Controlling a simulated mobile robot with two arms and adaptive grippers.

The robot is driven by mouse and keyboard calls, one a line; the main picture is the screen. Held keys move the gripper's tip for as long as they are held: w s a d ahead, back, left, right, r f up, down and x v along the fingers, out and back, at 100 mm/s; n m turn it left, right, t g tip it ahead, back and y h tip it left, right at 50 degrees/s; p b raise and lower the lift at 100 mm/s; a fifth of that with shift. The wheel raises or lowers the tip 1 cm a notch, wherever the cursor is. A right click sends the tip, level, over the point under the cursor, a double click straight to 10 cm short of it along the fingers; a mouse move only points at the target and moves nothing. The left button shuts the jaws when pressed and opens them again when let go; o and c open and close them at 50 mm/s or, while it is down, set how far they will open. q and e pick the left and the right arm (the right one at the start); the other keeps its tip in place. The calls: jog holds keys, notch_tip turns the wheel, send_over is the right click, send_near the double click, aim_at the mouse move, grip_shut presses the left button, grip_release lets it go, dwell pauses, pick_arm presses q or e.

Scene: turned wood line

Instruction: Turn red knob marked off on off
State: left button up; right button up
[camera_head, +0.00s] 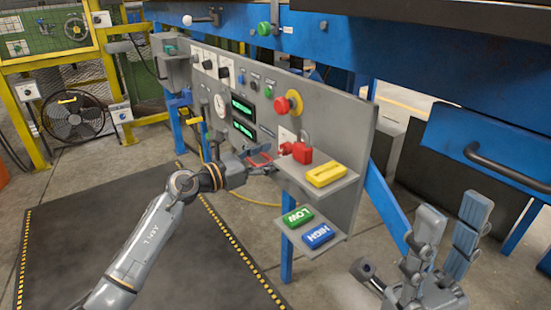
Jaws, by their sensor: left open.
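A grey control panel (345,130) stands along the blue bench. A red knob with a yellow ring (283,105) is on its upper right part. Lower down is a red part (301,153) with a shackle, like a padlock, beside a small white plate. I cannot read any off or on marking. My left gripper (268,163) is open at the panel's lower edge, just left of the red padlock-like part. Some red shows between or behind its fingers; I cannot tell if they touch it. My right gripper (452,222) is open and empty at the lower right, fingers upward.
A small shelf holds a yellow block (326,174). A lower shelf holds a green LOW block (298,217) and a blue HIGH block (318,235). The panel carries black knobs, a gauge (220,106) and green displays (243,105). A dark floor mat (130,240) lies left.

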pick_arm(q)
jog(key=shift+x, duration=0.95)
jog(key=shift+c, duration=0.2)
